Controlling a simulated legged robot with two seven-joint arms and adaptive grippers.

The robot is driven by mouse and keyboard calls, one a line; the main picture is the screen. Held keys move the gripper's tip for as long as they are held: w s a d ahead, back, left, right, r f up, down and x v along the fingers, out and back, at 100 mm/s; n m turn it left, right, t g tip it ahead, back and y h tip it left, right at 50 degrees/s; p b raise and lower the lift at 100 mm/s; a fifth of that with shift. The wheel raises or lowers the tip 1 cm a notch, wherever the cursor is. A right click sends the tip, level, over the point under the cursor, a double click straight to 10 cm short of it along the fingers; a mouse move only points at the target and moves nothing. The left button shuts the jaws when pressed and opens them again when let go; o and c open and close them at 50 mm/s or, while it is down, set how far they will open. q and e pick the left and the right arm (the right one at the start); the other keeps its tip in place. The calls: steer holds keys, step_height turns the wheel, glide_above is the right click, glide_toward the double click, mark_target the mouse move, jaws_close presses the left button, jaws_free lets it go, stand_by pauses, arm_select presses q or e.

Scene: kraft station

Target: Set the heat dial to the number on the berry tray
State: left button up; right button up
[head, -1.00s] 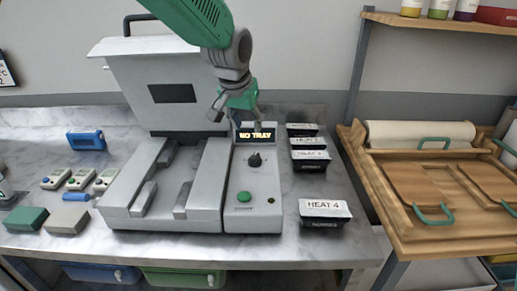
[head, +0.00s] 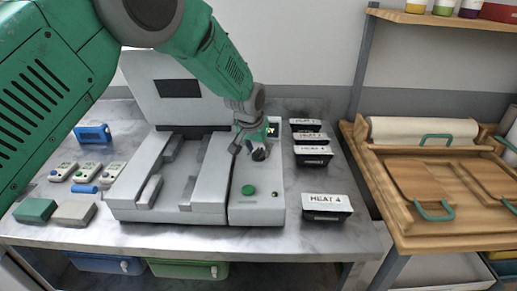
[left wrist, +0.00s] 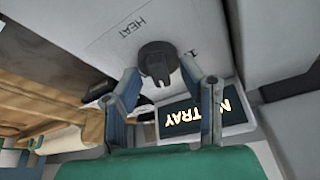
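The black heat dial (head: 259,153) is on the grey control panel (head: 238,209) at the right of the sealing machine, partly hidden by my gripper. My left gripper (head: 246,150) is over the panel at the dial. In the left wrist view the dial (left wrist: 158,60) sits between the two spread fingertips of my left gripper (left wrist: 162,73); I cannot tell whether they touch it. The display (left wrist: 202,112) reads "NO TRAY". The front black tray (head: 327,212) has a white lid marked "HEAT 4"; its small front label is unreadable. My right gripper is not in view.
Several more black trays (head: 313,160) stand in a row behind, right of the machine. A green button (head: 248,190) is on the panel. The machine's lid (head: 175,90) stands raised. Small blocks and handheld devices lie at left; a wooden shelf (head: 440,237) stands at right.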

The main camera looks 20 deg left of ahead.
arm_select(q)
jaws_close()
steer(key=shift+s, duration=0.1)
steer(key=shift+m+h+p, duration=0.4)
steer(key=shift+m+p, duration=0.25)
steer(key=shift+m, duration=0.35)
steer(key=shift+a+m+h+p, duration=0.1)
steer(key=shift+m+h+p, duration=0.2)
steer(key=shift+m, duration=0.5)
steer(key=shift+m+g+h, duration=0.3)
steer(key=shift+m+g, duration=0.1)
steer(key=shift+m, duration=0.7)
steer(key=shift+a+f+m+h, duration=0.1)
steer(key=shift+m+h, duration=0.2)
steer(key=shift+m, duration=0.7)
steer(key=shift+g, duration=0.3)
